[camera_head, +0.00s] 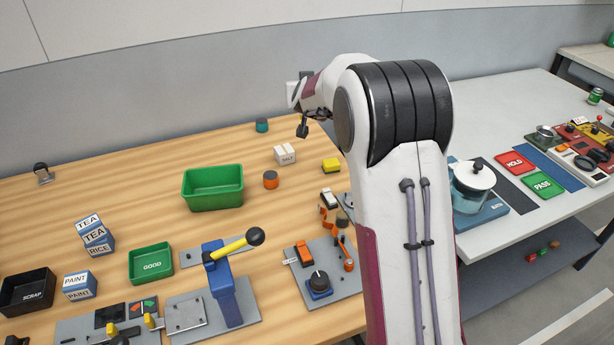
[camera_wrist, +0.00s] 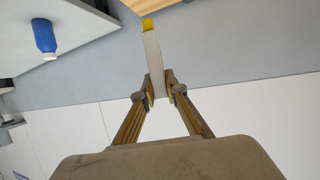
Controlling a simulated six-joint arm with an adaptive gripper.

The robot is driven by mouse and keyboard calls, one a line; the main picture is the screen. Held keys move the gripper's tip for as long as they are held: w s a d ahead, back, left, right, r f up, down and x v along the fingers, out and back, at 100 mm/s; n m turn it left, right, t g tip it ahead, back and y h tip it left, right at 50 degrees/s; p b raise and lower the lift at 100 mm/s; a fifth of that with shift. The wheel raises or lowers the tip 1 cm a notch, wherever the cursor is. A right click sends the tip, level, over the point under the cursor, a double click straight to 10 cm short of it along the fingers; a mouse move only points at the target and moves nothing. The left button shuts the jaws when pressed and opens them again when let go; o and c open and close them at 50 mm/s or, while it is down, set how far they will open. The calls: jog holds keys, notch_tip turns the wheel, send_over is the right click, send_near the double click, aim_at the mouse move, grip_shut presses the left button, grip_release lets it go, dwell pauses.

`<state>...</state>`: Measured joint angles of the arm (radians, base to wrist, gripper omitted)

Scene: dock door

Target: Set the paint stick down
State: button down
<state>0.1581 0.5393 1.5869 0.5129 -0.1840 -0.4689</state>
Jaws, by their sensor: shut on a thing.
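The paint stick (camera_wrist: 153,60) is a flat pale grey strip with a yellow tip, seen in the wrist view. My gripper (camera_wrist: 158,88) is shut on it, with one finger on each side. The yellow end points away from the gripper, and open space shows around the stick. In the head view my arm hides the stick and most of my gripper, so its height over any surface cannot be told.
A wooden bench holds a green bin (camera_head: 213,190), a GOOD tray (camera_head: 151,264), a SCRAP tray (camera_head: 27,292) and a lever press (camera_head: 226,285). A white table stands right with HOLD (camera_head: 515,163) and PASS (camera_head: 543,185) pads. A blue bottle (camera_wrist: 44,36) shows in the wrist view.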

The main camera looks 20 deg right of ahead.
aim_at(301, 116)
jog(key=shift+a+f+n+y, duration=0.15)
jog(key=shift+f+n+y, duration=0.15)
jog(key=shift+f, duration=0.1)
jog(key=shift+s+a+f, duration=0.1)
jog(key=shift+f, duration=0.25)
jog(key=shift+s+a+f+n+y, duration=0.15)
jog(key=shift+f+n+y, duration=0.2)
jog(key=shift+f, duration=0.3)
jog(key=shift+s+d+f+n+y, duration=0.15)
jog(key=shift+f+n+y, duration=0.15)
jog(key=shift+f, duration=0.3)
jog(key=shift+n+t+y, duration=0.3)
jog(key=shift+n+y, duration=0.25)
jog(key=shift+y, duration=0.2)
jog(key=shift+s+d+f, duration=0.1)
jog(key=shift+s+f, duration=0.3)
jog(key=shift+f, duration=0.35)
jog(key=shift+s+d+f, duration=0.15)
jog(key=shift+s+f, duration=0.25)
jog(key=shift+f, duration=0.3)
jog(key=shift+s+d+f, duration=0.1)
jog(key=shift+s+f, duration=0.3)
jog(key=shift+f, duration=0.35)
notch_tip(301, 116, down, 6)
jog(key=shift+f, duration=0.15)
jog(key=shift+f, duration=1.85)
jog(key=shift+f, duration=0.15)
